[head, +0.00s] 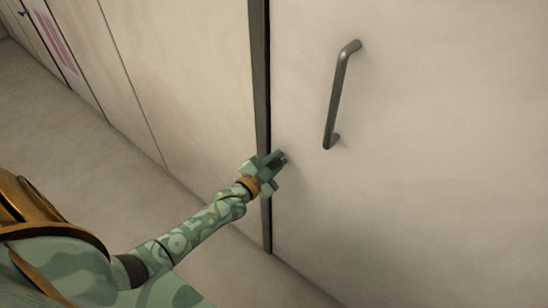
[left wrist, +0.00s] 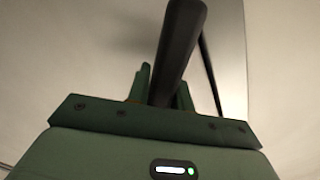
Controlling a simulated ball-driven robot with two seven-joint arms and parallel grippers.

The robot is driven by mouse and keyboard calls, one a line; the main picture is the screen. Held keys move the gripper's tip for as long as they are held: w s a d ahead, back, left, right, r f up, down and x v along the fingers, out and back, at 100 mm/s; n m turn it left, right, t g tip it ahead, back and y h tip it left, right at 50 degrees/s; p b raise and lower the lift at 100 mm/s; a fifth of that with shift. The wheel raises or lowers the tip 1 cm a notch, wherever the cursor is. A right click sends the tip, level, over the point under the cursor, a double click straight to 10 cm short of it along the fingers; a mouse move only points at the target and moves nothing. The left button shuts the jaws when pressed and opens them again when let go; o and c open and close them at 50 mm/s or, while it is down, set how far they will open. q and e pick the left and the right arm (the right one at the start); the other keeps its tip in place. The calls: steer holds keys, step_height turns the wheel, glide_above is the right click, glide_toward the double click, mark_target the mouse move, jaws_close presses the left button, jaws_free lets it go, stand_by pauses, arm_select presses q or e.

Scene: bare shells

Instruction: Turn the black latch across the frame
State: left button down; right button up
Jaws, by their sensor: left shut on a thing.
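My left gripper (head: 277,160) is at the dark upright frame strip (head: 261,90) beside the pale door (head: 420,170), below and left of the door handle. In the left wrist view a black bar, the latch (left wrist: 182,45), runs down between the two green fingers of this gripper (left wrist: 163,90), which is shut on it. In the head view the fingers and hand mostly hide the latch, so its exact angle to the frame cannot be told. My right gripper is not in view.
A dark grey bar handle (head: 339,95) stands out from the door, above and right of my left gripper. Pale wall panels (head: 190,80) run off to the left. The floor (head: 60,130) at the left is clear.

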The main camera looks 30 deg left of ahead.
arm_select(q)
steer(key=m, duration=0.4)
steer(key=shift+d+f+m, duration=0.25)
steer(key=shift+f+m, duration=0.05)
steer(key=shift+f, duration=0.05)
steer(key=m, duration=0.2)
steer(key=f+m+b, duration=0.1)
steer(key=m, duration=0.2)
steer(key=shift+d, duration=0.1)
steer(key=shift+m, duration=0.4)
steer(key=c, duration=1.2)
jaws_free()
steer(key=shift+c, duration=0.2)
steer(key=shift+r, duration=0.1)
steer(key=s+a+p, duration=0.1)
steer(key=s+p, duration=0.1)
steer(key=s, duration=1.4)
steer(key=shift+s+a, duration=0.15)
